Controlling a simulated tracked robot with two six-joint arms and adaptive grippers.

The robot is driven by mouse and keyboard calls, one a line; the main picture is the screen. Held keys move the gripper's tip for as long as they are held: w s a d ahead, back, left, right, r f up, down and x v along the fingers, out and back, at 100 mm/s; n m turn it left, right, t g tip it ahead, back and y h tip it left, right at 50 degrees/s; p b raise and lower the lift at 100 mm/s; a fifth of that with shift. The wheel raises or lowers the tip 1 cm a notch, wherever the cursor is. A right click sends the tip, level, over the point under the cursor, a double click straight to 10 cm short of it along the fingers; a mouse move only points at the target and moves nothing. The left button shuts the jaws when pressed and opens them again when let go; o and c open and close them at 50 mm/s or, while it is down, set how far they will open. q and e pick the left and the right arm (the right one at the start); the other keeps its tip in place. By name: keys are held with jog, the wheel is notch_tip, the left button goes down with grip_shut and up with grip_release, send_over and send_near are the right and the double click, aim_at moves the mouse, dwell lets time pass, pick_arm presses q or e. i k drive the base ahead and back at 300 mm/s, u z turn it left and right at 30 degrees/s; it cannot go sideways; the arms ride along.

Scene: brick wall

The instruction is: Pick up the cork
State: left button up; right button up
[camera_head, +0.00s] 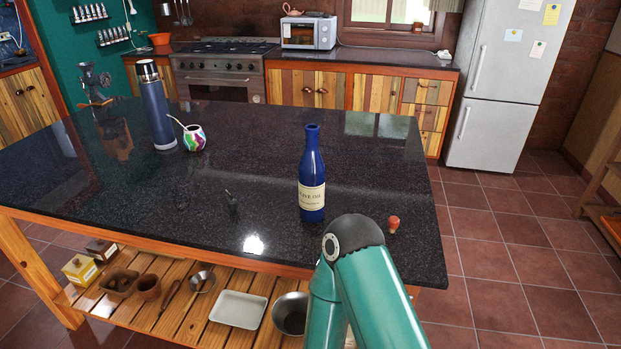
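A small reddish-brown cork (393,224) rests on the dark stone countertop (270,180), near its right edge and apart from everything else. A blue bottle (312,178) with a cream label stands upright to the left of the cork. A teal link of one of my arms rises from the bottom edge, just in front of the cork and to its left. Neither gripper shows in this view.
A dark flask (155,106) and a colourful cup with a straw (195,138) stand at the back left. A small dark object (231,202) lies left of the bottle. A lower slatted shelf holds a white tray (238,309) and a metal bowl (291,314).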

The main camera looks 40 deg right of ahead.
aim_at(393, 221)
jog(key=u, duration=1.1)
jog(key=i, duration=0.15)
jog(key=z, duration=2.65)
jog(key=k, duration=0.85)
jog(key=z, duration=0.2)
jog(key=i, duration=0.85)
jog(key=u, duration=0.05)
